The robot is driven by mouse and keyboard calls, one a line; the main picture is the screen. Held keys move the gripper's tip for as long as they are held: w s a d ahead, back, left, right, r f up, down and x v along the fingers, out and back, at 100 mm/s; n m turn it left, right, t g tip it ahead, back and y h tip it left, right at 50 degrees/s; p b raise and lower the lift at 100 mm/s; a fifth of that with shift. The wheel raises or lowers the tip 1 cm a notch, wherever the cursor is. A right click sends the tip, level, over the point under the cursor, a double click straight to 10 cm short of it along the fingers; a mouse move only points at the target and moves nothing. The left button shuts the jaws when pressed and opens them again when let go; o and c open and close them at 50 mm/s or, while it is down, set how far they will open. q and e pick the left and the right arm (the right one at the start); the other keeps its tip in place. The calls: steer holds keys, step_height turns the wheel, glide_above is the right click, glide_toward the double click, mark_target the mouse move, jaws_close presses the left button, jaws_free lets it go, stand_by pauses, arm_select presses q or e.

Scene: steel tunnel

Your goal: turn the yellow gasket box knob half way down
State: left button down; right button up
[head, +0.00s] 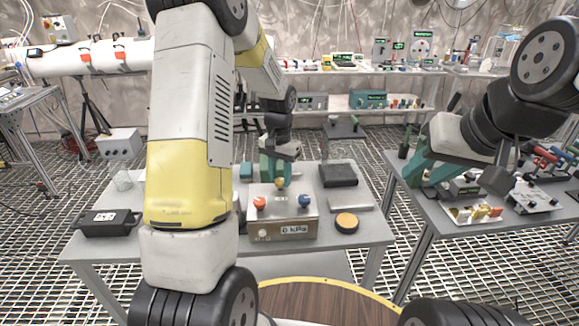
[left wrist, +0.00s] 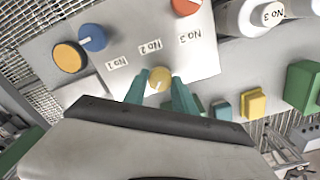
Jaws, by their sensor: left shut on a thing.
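The gasket box (head: 268,230) is a metal box with a sloped top on the middle table, and its front display reads 0 kPa. Its top has an orange knob (head: 259,202), a blue knob (head: 304,201) and, behind them, the yellow knob (head: 281,183). My left gripper (head: 279,174) reaches down onto the yellow knob from behind. In the left wrist view the yellow knob (left wrist: 160,78) sits between the two teal fingers, which are shut on it. My right gripper (head: 424,168) hangs over the right table, away from the box; its finger gap is unclear.
An orange-topped round disc (head: 347,222) lies right of the box. A black case (head: 106,222) lies at the left of the table, and a dark block (head: 338,175) stands behind right. Coloured blocks, including a yellow one (left wrist: 253,103), lie near my left gripper.

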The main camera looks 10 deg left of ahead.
mark_target(280, 180)
arm_select(q)
steer(key=m, duration=0.4)
steer(key=shift+m, duration=2.5)
steer(key=shift+w, duration=0.1)
steer(key=c, duration=1)
jaws_free()
steer(key=shift+r, duration=0.1)
step_height(280, 180, up, 8)
steer(key=shift+f, duration=0.15)
